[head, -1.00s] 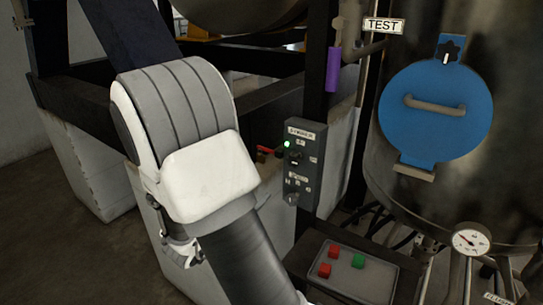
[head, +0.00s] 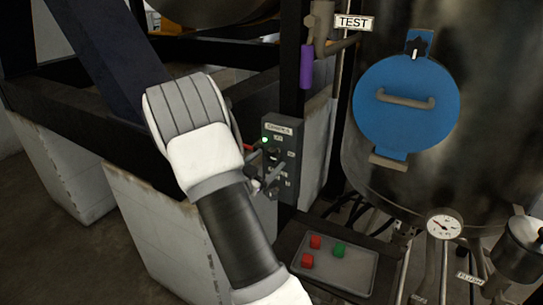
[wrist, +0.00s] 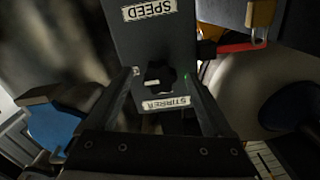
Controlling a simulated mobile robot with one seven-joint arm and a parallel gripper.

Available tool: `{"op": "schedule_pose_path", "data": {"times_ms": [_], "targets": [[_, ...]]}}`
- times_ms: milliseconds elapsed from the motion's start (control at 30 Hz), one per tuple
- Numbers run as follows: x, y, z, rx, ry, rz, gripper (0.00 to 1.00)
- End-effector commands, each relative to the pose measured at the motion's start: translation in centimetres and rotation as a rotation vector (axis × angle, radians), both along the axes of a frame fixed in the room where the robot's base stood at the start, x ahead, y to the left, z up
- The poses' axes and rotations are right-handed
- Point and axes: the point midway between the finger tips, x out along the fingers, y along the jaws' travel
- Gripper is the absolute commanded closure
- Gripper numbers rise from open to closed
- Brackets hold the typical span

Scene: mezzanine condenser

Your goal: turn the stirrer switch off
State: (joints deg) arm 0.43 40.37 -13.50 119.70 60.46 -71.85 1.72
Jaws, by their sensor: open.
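The stirrer switch is a black rotary knob (wrist: 160,77) with a pale pointer mark on a grey control box (head: 284,125). In the wrist view the box is upside down, with the STIRRER label (wrist: 167,103) beside the knob and the SPEED label (wrist: 149,10) farther off. A green lamp (head: 265,140) is lit on the box in the head view. My gripper (wrist: 160,74) is open, one finger on each side of the knob in the wrist view. Whether the fingers touch it I cannot tell. In the head view my gripper (head: 262,178) is at the box front and partly hides it.
A steel tank with a blue round hatch (head: 407,105) stands at right, with a gauge (head: 444,224) below. A purple-handled lever (head: 307,66) hangs above the box.

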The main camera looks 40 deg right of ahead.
Motion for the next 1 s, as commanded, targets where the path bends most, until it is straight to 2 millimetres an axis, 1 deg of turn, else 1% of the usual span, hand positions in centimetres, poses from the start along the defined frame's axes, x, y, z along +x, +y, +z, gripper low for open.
{"op": "schedule_pose_path", "data": {"times_ms": [33,100,200,533,567,700,967,1000], "targets": [[0.3,-0.8,0.1,0.0,-0.001,-0.002,0.15],[0.6,-1.5,0.0,0.0,0.0,-0.002,0.15],[0.9,-2.2,0.0,0.001,-0.001,-0.001,0.15],[1.1,-2.5,0.0,0.001,0.0,0.001,0.15],[1.1,-2.5,0.0,0.001,0.0,0.001,0.16],[1.1,-2.5,0.0,0.001,0.0,0.0,0.42],[1.1,-2.5,0.0,0.001,0.0,0.0,0.88],[1.1,-2.5,0.0,0.001,0.0,0.0,0.95]]}}
